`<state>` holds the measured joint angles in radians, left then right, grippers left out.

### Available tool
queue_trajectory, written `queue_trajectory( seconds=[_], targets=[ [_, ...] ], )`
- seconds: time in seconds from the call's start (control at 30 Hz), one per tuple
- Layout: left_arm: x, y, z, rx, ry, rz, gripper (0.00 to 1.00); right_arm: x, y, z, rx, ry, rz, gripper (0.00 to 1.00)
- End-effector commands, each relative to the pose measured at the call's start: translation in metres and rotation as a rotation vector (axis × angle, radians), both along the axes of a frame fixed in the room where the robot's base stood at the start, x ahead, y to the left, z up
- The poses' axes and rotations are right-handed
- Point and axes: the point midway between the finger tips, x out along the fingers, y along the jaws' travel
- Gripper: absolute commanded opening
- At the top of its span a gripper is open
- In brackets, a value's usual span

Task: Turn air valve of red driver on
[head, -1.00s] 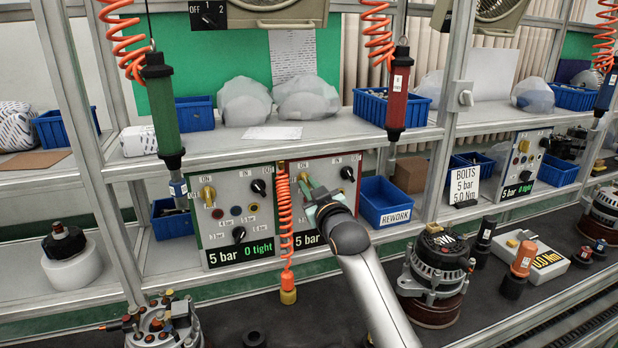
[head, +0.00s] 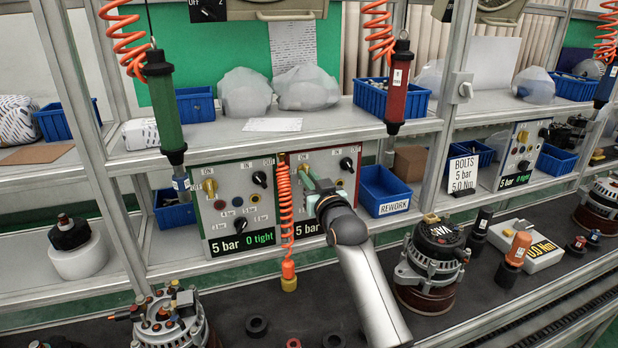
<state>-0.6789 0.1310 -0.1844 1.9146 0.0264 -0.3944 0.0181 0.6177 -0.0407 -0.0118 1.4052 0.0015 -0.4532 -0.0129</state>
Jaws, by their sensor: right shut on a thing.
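The red driver (head: 397,92) hangs upright on an orange coiled hose at the upper middle. Below and left of it stands the red-edged control panel (head: 331,160), with a black knob (head: 346,165) at its upper right. My right gripper (head: 314,185) is at the panel's upper left, its green fingers shut on the air valve handle there. The handle is mostly hidden by the fingers, so its angle cannot be told. My arm also covers the panel's lower right. My left gripper is not in view.
An orange coiled hose (head: 285,205) hangs close left of my gripper. The green-edged panel (head: 235,205) with its yellow valve (head: 209,187) is beside it. A blue REWORK bin (head: 384,182) stands right. An alternator (head: 432,262) sits on the bench right of my arm.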

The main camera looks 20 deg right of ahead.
Motion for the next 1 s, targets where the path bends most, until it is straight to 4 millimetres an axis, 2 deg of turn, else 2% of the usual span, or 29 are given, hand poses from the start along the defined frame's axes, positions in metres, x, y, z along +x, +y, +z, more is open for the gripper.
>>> queue_trajectory(
  seconds=[0.1,0.13,0.4,0.77,1.0],
  targets=[
    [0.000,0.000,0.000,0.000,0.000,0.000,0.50,0.000,0.000,0.001,0.004,-0.002,0.001,0.00],
    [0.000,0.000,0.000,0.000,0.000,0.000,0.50,0.000,0.000,0.001,0.004,-0.002,0.001,0.16],
    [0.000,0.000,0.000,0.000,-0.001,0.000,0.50,0.000,0.000,0.001,0.002,-0.001,0.000,0.44],
    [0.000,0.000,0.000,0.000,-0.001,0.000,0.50,-0.005,0.000,0.000,0.000,-0.001,0.000,0.44],
    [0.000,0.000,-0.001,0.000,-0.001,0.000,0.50,-0.035,-0.001,-0.001,0.000,-0.001,0.000,0.44]
  ],
)
